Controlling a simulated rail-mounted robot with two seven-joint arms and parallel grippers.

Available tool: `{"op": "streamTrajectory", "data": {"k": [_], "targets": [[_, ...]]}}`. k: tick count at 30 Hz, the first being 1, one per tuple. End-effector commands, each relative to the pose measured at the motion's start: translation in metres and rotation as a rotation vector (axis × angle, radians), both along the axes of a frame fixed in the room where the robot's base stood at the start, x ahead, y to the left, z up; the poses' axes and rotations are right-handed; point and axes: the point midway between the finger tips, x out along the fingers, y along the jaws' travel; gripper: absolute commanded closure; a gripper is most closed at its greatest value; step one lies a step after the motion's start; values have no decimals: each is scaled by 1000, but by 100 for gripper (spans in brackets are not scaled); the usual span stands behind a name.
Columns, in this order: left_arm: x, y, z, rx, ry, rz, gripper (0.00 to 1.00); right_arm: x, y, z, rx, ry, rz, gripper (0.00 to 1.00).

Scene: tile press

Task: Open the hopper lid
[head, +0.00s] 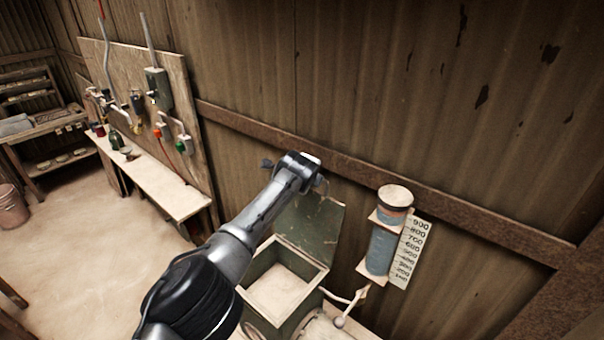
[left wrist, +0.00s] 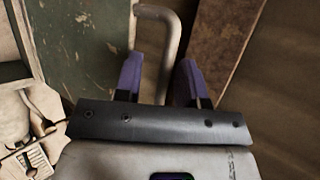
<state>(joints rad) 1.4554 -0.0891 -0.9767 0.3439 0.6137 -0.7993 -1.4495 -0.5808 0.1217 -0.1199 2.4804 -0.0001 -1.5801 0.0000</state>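The hopper (head: 285,280) is a green box with an open, pale interior, low at the centre of the head view. Its worn green lid (head: 318,222) stands raised, tilted up at the back near the wall; it also fills the upper left of the left wrist view (left wrist: 85,45). My left gripper (head: 297,172) is at the lid's upper edge and hides part of it. In the left wrist view its two purple fingers (left wrist: 160,80) are apart. A grey bent handle bar (left wrist: 170,50) shows between them, with gaps visible. My right gripper is out of view.
A blue cylinder (head: 381,250) with a numbered scale (head: 411,250) is on the wall right of the hopper. A rusty rail (head: 450,208) crosses the corrugated wall behind. A narrow bench (head: 150,180) stands at left, and the floor (head: 80,240) before it is clear.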

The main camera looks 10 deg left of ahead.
Motion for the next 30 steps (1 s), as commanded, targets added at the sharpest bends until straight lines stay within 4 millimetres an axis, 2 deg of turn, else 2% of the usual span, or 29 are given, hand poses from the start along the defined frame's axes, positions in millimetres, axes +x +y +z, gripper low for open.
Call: {"op": "streamTrajectory", "data": {"k": [12,20,30], "targets": [[-20,2,14,4,-1,-2,63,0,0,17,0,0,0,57],[-44,3,29,3,-1,-1,63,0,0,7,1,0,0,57],[-81,5,59,3,-1,-1,63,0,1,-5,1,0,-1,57]]}}
